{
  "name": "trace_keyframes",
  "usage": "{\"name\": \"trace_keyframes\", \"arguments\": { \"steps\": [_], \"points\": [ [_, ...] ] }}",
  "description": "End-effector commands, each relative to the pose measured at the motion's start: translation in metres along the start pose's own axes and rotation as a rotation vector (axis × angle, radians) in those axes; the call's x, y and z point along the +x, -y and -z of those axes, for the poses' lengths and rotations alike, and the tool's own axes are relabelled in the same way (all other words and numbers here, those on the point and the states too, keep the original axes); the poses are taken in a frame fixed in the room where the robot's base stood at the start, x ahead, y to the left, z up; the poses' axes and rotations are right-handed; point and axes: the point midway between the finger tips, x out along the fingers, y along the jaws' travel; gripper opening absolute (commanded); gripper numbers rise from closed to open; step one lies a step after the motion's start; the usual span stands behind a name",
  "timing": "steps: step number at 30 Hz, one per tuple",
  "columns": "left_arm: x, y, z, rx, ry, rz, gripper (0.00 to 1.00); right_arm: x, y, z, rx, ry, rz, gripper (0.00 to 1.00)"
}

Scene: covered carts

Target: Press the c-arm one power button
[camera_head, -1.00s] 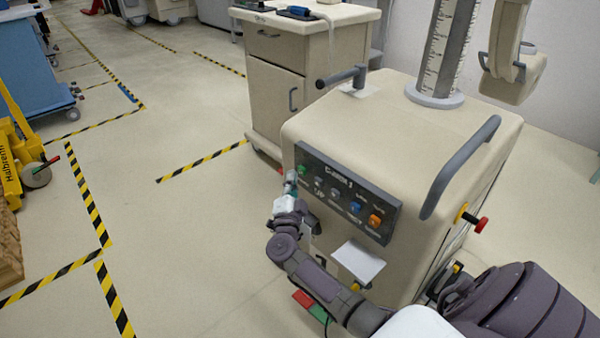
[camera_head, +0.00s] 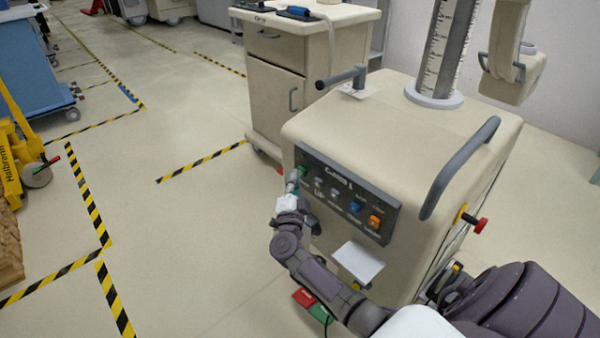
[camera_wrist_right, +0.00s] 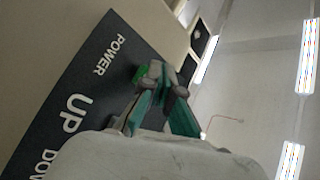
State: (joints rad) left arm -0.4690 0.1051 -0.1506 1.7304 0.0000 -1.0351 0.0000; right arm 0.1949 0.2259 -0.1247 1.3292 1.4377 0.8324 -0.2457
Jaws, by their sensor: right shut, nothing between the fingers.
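The C-arm 1 unit (camera_head: 400,140) is a beige cabinet with a dark control panel (camera_head: 335,205) on its front. The panel carries several buttons, among them a green power button (camera_head: 303,171) at its left end, a blue one and an orange one. My right gripper (camera_head: 293,180) is shut and empty, its tip at the green button. In the right wrist view the shut fingertips (camera_wrist_right: 160,70) overlap the green button (camera_wrist_right: 140,73) beside the label "POWER". They partly hide it, and I cannot tell whether they touch it. My left gripper is not in view.
A beige drawer cart (camera_head: 290,70) stands behind the unit. A dark handle (camera_head: 460,165) and a red knob (camera_head: 480,226) stick out at the unit's right. A blue cart (camera_head: 35,65) and a yellow pallet jack (camera_head: 15,160) are at the left. Open floor (camera_head: 170,230) lies between.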

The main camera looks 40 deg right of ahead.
Motion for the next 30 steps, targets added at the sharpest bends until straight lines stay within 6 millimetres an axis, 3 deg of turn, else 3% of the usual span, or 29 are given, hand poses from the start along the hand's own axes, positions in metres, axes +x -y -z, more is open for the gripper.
{"name": "trace_keyframes", "arguments": {
  "steps": [10, 30],
  "points": [
    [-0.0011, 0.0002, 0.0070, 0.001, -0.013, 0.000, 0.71, 0.0005, -0.0002, 0.0003, 0.000, 0.000, 0.000, 0.00],
    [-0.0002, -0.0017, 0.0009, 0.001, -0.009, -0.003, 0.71, 0.0016, -0.0003, 0.0014, 0.000, -0.001, 0.000, 0.00]
  ]
}}
